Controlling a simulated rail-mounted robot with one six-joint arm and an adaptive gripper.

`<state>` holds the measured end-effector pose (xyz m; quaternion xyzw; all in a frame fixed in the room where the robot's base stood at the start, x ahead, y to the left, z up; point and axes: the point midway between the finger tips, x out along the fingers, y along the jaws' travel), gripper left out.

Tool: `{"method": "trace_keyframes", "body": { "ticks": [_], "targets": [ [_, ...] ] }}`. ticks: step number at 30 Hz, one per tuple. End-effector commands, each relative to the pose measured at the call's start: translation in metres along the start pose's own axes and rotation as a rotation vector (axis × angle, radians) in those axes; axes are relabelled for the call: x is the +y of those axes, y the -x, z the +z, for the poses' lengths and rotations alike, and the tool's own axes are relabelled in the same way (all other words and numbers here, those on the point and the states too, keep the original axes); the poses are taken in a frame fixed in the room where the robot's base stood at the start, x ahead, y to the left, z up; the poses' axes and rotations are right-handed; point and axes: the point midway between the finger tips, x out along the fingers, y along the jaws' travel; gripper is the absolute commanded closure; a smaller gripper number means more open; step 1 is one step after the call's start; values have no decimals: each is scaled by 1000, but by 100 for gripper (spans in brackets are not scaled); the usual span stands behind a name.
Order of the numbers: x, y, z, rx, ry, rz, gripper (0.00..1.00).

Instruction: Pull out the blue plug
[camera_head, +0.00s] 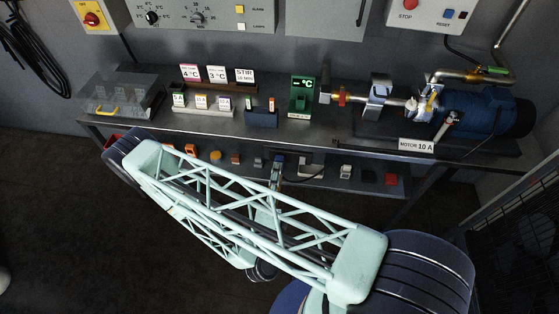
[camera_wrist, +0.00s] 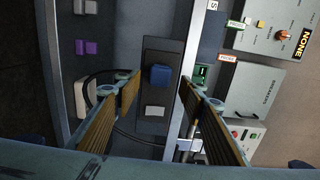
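The blue plug (camera_wrist: 160,76) is a small blue block on a dark mounting plate (camera_wrist: 152,55) in the wrist view. A light grey block (camera_wrist: 154,111) sits beside it on the same plate. My gripper (camera_wrist: 160,84) is open, with one finger on each side of the plug in the picture. Dark gaps show between the fingers and the plug, and I see no contact. How far the fingertips are from the plug in depth is hard to tell. In the head view my arm covers much of the area in front of the lower shelf, and the plug is not clear there.
A white block (camera_wrist: 83,98) with a dark cable lies left of the plate. The upper bench (camera_head: 345,135) carries signs, a green meter (camera_head: 302,97) and a blue motor (camera_head: 484,112). Several small parts, including a red block (camera_head: 391,179), sit on the lower shelf.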

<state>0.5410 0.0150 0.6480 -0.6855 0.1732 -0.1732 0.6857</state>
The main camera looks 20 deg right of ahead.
Motion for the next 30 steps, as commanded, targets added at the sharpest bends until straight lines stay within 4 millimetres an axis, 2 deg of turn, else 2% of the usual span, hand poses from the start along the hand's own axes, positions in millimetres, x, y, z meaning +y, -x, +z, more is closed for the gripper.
{"method": "trace_keyframes", "body": {
  "ticks": [21,30],
  "targets": [
    [0,-40,-1,2,0,0,62],
    [0,-49,-1,1,0,0,62]
  ]
}}
